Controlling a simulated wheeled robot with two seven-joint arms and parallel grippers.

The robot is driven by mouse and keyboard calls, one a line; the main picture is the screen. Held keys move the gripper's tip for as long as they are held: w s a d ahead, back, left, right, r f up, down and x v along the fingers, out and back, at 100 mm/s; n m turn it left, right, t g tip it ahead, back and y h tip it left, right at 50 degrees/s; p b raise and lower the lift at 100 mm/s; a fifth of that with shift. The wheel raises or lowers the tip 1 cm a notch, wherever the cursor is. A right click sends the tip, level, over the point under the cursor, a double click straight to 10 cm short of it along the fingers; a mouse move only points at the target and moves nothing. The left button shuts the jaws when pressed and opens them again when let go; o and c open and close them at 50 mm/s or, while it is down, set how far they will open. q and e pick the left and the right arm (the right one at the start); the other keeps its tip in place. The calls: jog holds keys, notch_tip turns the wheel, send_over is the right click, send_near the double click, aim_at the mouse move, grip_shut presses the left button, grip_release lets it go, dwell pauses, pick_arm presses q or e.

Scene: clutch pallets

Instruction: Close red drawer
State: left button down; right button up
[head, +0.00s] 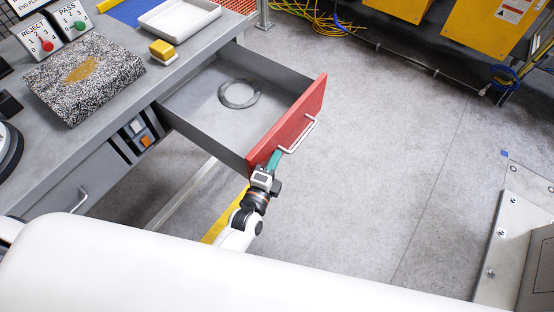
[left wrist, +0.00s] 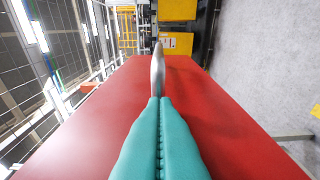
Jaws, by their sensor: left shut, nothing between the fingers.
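The red drawer (head: 290,120) is pulled out from the grey workbench, with its red front facing right and a silver bar handle (head: 299,134) on it. A flat grey ring (head: 239,94) lies inside the drawer. My left gripper (head: 273,160) is shut and empty at the near end of the red front, beside the handle. In the left wrist view, its teal fingers (left wrist: 161,130) are together over the red face (left wrist: 225,125), with the silver handle (left wrist: 158,70) just beyond the tips. I cannot tell whether they touch. My right gripper is not in view.
Another drawer handle (head: 77,200) is at lower left. Open floor (head: 390,130) lies right of the drawer.

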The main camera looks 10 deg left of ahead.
pick_arm(q)
jog(key=w+a, duration=0.2)
jog(key=a, duration=0.3)
jog(key=w+a+b, duration=0.1)
jog(key=w+a, duration=0.1)
jog(key=a, duration=0.3)
jog(key=w+a, duration=0.2)
jog(key=a, duration=0.3)
jog(key=shift+w+a+b, duration=0.2)
jog(key=shift+b, duration=0.2)
jog(key=w+a+b, duration=0.2)
jog(key=a, duration=0.3)
jog(key=w+a+b, duration=0.2)
jog(key=a+b, duration=0.1)
jog(key=a, duration=0.3)
jog(key=w+a+b, duration=0.2)
jog(key=w+a, duration=0.1)
jog(key=a, duration=0.3)
jog(key=shift+f+b, duration=0.1)
jog(key=shift+b, duration=0.25)
jog(key=shift+w+a, duration=0.2)
jog(key=shift+a, duration=0.3)
jog(key=shift+a+r, duration=0.1)
jog(key=shift+r, duration=0.15)
